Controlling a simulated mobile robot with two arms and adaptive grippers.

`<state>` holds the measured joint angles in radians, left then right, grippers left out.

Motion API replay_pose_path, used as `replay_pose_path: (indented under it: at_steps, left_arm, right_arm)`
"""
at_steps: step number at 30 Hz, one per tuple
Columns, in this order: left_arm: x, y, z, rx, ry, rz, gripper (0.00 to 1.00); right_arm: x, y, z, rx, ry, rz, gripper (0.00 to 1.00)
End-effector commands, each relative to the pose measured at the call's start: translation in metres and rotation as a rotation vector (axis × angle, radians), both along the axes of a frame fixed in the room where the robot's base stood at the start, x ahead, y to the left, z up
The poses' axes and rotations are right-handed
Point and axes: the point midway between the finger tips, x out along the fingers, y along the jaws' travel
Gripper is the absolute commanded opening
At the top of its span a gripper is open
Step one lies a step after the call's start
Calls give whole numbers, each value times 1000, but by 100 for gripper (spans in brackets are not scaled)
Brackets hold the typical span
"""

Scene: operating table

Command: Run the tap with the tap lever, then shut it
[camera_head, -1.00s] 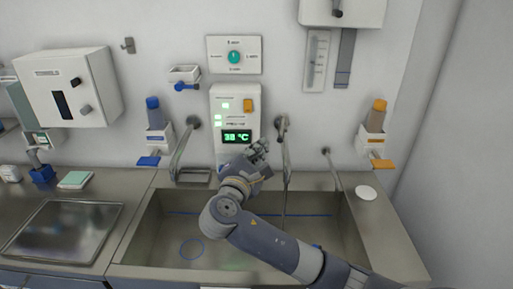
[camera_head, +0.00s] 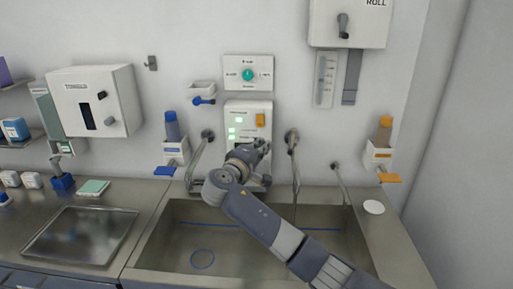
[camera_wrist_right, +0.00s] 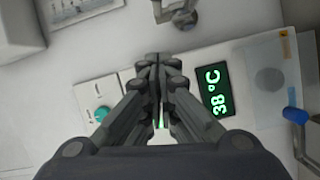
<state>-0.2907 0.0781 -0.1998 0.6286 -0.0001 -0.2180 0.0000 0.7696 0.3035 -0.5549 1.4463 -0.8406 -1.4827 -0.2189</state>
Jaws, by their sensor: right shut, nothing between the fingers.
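The middle tap (camera_head: 292,140) is grey metal and comes out of the wall right of the control panel (camera_head: 260,106). Its spout hangs over the sink, with a thin vertical line below it; I cannot tell whether that is running water. Its lever is not clearly distinguishable. My right gripper (camera_head: 263,147) is in front of the panel's lower part, just left of the middle tap and apart from it. In the right wrist view its fingers (camera_wrist_right: 158,62) are together and empty, with a metal fitting (camera_wrist_right: 182,16) beyond their tips. My left gripper is out of view.
The steel sink (camera_head: 160,235) lies below my right forearm. A left tap (camera_head: 203,150) and a small right spout (camera_head: 339,178) flank the middle one. Blue-topped (camera_head: 172,130) and orange-topped (camera_head: 383,132) dispensers hang on either side. A green 38 °C display (camera_wrist_right: 214,91) shows beside the fingers.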

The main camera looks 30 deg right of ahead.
Motion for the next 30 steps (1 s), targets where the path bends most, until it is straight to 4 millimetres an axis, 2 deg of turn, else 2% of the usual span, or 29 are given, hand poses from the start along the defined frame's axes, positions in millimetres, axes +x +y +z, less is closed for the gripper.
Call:
replay_pose_path:
  at_steps: [1,4,10,16,26,30]
  left_arm:
    - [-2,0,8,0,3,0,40]
    - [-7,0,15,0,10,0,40]
    - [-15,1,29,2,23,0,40]
    - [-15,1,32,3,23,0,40]
    - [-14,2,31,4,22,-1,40]
    - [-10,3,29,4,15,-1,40]
  right_arm:
    - [7,-10,4,-3,3,-4,0]
    - [15,-26,2,-3,3,-4,0]
    - [-4,-45,-5,-2,3,-1,0]
    - [-10,-50,-9,-1,1,1,0]
    - [-10,-51,-10,0,1,1,0]
    - [-8,-58,-11,0,2,12,0]
